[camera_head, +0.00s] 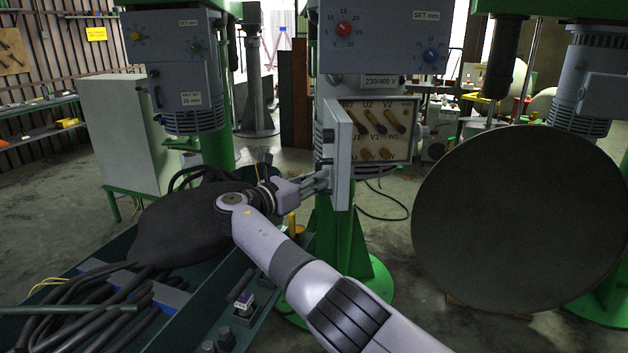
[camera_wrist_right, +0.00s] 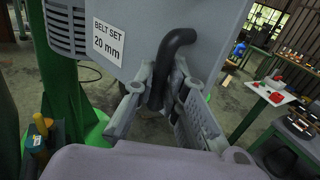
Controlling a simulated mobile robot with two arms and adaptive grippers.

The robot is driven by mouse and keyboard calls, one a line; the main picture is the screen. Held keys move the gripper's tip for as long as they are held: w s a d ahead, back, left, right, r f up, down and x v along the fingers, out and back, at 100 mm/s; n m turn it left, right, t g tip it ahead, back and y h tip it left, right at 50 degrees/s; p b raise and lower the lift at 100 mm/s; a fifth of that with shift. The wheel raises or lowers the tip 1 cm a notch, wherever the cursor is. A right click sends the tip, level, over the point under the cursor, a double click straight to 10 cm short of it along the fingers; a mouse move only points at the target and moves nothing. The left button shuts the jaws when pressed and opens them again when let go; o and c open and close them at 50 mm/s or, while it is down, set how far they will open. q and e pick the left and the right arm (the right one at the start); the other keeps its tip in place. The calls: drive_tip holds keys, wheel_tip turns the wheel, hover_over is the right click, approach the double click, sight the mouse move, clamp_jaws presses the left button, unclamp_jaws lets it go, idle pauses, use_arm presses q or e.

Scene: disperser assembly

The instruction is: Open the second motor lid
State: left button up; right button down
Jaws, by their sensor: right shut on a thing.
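The middle motor's lid (camera_head: 339,135) is swung open to the left, standing out from its terminal box. The terminal box (camera_head: 380,128) shows brass links and terminals marked W2, U2 and V2. My right gripper (camera_head: 322,181) is at the lid's outer side, near its lower part. In the right wrist view, the lid's outer face (camera_wrist_right: 145,22) carries a "BELT SET 20 mm" label. A black curved handle (camera_wrist_right: 175,42) sticks out from it, and my right gripper (camera_wrist_right: 163,90) is shut on that handle. My left gripper is not in view.
A second machine with a closed lid (camera_head: 180,88) stands at the left. A large dark round disc (camera_head: 520,220) stands at the right. A green bench (camera_head: 205,320) with black cables (camera_head: 75,315) lies at lower left. A loose cable hangs below the terminal box.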

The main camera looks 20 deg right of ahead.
drive_tip(key=shift+w+d+r, duration=0.1)
drive_tip(key=shift+d+r, duration=0.1)
drive_tip(key=shift+r, duration=0.25)
drive_tip(key=c, duration=2.1)
unclamp_jaws()
drive_tip(key=o, duration=0.5)
drive_tip(key=shift+w+d+f, duration=0.25)
drive_tip(key=shift+w+f, duration=0.05)
drive_tip(key=shift+f, duration=0.2)
drive_tip(key=v, duration=1.2)
drive_tip(key=shift+s+a, duration=0.15)
drive_tip(key=shift+a, duration=0.1)
